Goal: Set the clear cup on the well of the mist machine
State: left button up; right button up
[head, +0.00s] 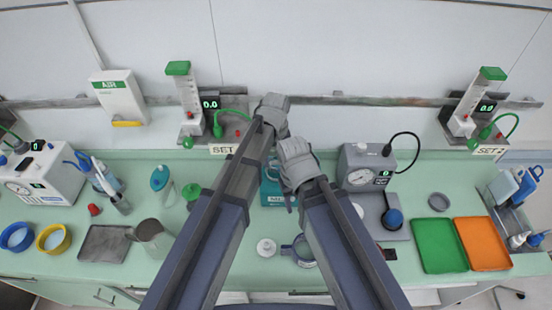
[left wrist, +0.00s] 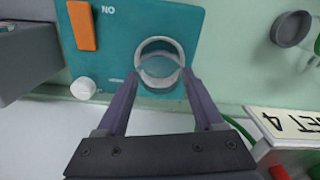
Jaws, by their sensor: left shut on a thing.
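The mist machine is a teal box (head: 270,194) at the middle of the counter, mostly behind my arms in the head view. In the left wrist view its teal top (left wrist: 120,50) shows an orange switch and a white knob. The clear cup (left wrist: 160,62) is a see-through ring shape over the machine's round well. My left gripper (left wrist: 160,80) is shut on the cup, one finger at each side. Whether the cup touches the well I cannot tell. In the head view the left gripper's fingers are hidden. My right gripper (head: 292,172) is beside the machine, its fingers mostly hidden.
A grey pump with a gauge (head: 361,165) stands right of the machine. A green-capped flow meter (head: 184,95) and a SET sign (head: 223,149) are behind, to the left. A metal jug (head: 150,235) and a white round lid (head: 266,247) are in front.

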aim_at(276, 170)
pick_arm(q)
jog(key=shift+f+b, duration=1.3)
dwell(0.4)
jog(key=shift+s+f+b, duration=0.25)
jog(key=shift+s+b, duration=0.15)
jog(key=shift+s, duration=0.1)
jog(key=shift+s+f+b, duration=0.2)
jog(key=shift+s+b, duration=0.2)
jog(key=shift+s, duration=0.05)
dwell(0.6)
jog(key=o, duration=1.4)
jog(key=shift+o, duration=0.3)
jog(key=w+r+p, duration=0.1)
jog(key=r+p, duration=0.1)
jog(key=shift+w+p, duration=0.15)
jog(key=shift+p, duration=0.25)
jog(key=shift+r+p, duration=0.65)
jog(key=shift+r, duration=0.1)
jog(key=shift+w+r+p, duration=0.25)
jog(key=shift+r+p, duration=0.6)
jog(key=shift+p, duration=0.1)
jog(key=shift+r+p, duration=0.9)
